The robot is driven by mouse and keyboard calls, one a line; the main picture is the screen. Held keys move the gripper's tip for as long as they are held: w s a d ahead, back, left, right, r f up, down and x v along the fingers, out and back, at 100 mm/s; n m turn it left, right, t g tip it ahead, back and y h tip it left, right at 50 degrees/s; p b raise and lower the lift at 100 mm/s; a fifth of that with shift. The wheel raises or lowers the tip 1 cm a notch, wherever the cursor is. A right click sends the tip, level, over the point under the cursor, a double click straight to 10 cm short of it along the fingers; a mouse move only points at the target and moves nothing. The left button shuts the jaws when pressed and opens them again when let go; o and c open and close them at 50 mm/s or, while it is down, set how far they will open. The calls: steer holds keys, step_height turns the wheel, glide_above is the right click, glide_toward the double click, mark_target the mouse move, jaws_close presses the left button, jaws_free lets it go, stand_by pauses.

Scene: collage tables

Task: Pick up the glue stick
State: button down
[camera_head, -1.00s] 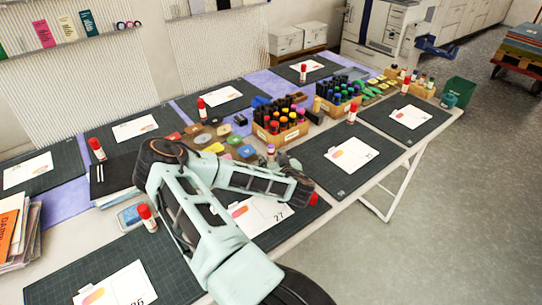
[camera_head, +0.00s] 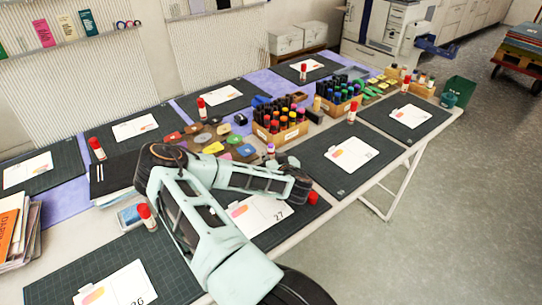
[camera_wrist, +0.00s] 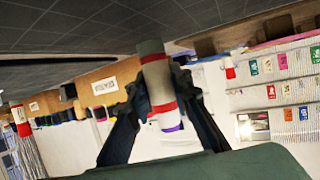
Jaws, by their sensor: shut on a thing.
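My gripper (camera_wrist: 160,118) is shut on a glue stick (camera_wrist: 157,82) in the wrist view, with one finger on each side of it. The stick has a grey end, a white body with red bands and a little purple at the near end. In the head view my gripper (camera_head: 300,190) is over the mat with the card marked 27, and its fingers are hard to make out. A red cap (camera_head: 313,198) shows right beside it; the rest of that stick is hidden. I cannot tell whether the held stick touches the mat.
Other red-capped glue sticks stand beside mats, one by a blue box (camera_head: 131,216) at the left. A wooden crate of markers (camera_head: 280,132) stands behind my gripper. Cards (camera_head: 351,153) lie on dark mats.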

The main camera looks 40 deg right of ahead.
mark_target(272, 149)
steer(key=shift+r, duration=0.1)
steer(key=shift+r, duration=0.55)
step_height(272, 149, up, 2)
steer(key=shift+r, duration=0.15)
steer(key=s+a+r+p, duration=0.6)
steer(key=a+r+p, duration=0.2)
steer(key=a, duration=0.4)
steer(key=shift+s+r, duration=0.15)
steer(key=shift+r, duration=0.65)
steer(key=shift+a, duration=0.15)
